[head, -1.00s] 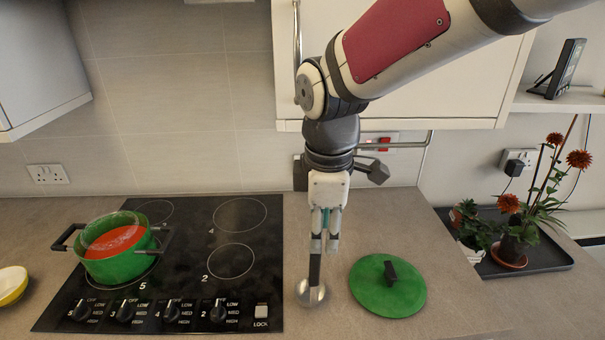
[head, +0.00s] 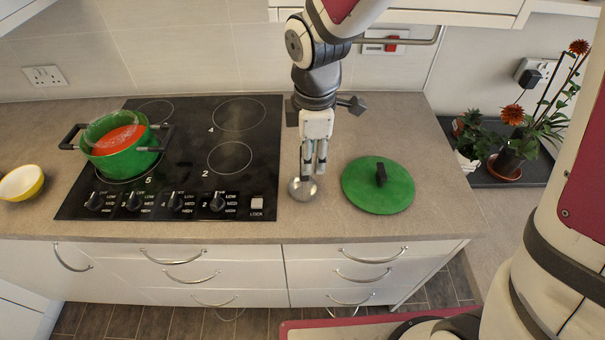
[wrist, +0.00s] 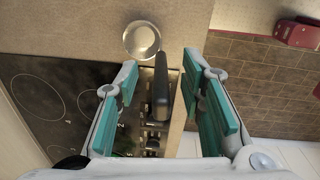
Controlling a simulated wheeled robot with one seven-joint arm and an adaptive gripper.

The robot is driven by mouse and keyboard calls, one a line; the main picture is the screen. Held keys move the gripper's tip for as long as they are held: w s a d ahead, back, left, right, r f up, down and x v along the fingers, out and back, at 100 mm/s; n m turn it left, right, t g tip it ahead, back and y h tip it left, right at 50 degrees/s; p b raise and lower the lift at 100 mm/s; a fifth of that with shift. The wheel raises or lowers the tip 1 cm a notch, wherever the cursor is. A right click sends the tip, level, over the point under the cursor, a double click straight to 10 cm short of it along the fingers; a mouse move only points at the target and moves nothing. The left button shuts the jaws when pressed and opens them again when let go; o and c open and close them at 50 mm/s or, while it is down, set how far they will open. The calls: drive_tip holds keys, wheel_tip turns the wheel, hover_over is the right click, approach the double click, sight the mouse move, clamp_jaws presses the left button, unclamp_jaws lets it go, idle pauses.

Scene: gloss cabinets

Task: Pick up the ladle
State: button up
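The ladle (head: 302,190) is on the worktop between the hob and a green lid, its round metal bowl toward the front. In the wrist view, the bowl of the ladle (wrist: 141,39) lies beyond the fingertips, and its dark handle (wrist: 160,92) runs back between the two fingers. My gripper (head: 314,170) points down over the ladle, just behind the bowl. In the wrist view my gripper (wrist: 165,85) is open, with teal pads and a gap on both sides of the handle. In the head view the gripper hides most of the handle.
The black hob (head: 232,185) with a green pot (head: 125,162) of red contents is at left. The green lid (head: 395,192) lies close on the right. A yellow bowl (head: 36,188) is far left. Potted plants stand on a dark tray (head: 480,180). A wall cabinet hangs above.

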sight(309, 180)
drive_tip(key=f, duration=0.5)
drive_tip(key=shift+w+a+p, duration=0.1)
drive_tip(key=shift+a+p, duration=0.1)
drive_tip(key=shift+p, duration=0.15)
drive_tip(key=shift+r, duration=0.1)
clamp_jaws()
